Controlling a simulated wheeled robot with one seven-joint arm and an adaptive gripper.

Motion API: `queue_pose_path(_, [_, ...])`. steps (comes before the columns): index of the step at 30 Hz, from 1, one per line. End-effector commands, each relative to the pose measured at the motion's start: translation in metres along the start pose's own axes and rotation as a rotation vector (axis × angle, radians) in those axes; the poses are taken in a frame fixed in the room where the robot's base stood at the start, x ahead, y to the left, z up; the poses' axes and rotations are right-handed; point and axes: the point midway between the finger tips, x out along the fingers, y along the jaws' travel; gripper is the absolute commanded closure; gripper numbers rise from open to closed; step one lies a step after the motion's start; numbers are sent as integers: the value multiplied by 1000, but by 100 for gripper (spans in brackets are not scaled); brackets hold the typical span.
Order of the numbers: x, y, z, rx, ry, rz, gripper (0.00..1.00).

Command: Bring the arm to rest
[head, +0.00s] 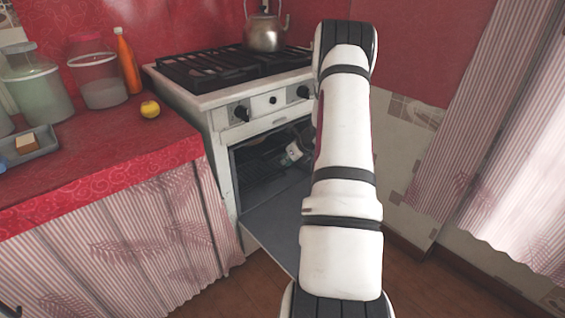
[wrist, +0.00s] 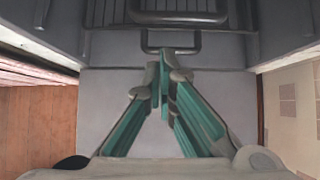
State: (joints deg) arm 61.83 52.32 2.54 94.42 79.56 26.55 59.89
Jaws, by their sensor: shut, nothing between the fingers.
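My arm (head: 342,170) rises through the middle of the head view and hides part of the stove; my gripper is hidden in that view. In the wrist view my gripper (wrist: 160,80) has its green-lined fingers together at the tips, with nothing between them. It is above the grey lowered oven door (wrist: 108,100). The oven door (head: 275,222) also shows in the head view, swung down in front of the stove (head: 222,150). A wire rack (wrist: 178,14) with a handle-like front bar lies just beyond the fingertips. I cannot tell whether the fingers touch it.
A kettle (head: 266,33) stands on the stove top. The red counter (head: 100,155) at left holds jars (head: 97,80), an orange bottle (head: 128,62), a yellow fruit (head: 150,109) and a tray (head: 30,148). A small pale object (head: 292,152) is inside the oven. Floor shows right of the door.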

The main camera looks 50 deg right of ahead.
Motion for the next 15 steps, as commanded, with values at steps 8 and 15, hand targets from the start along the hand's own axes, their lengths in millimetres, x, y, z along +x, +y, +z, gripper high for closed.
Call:
queue_pose_path(8, [-53, 0, 1, 1, 0, -1, 100])
queue_pose_path(15, [-72, 0, 0, 1, 0, 0, 100])
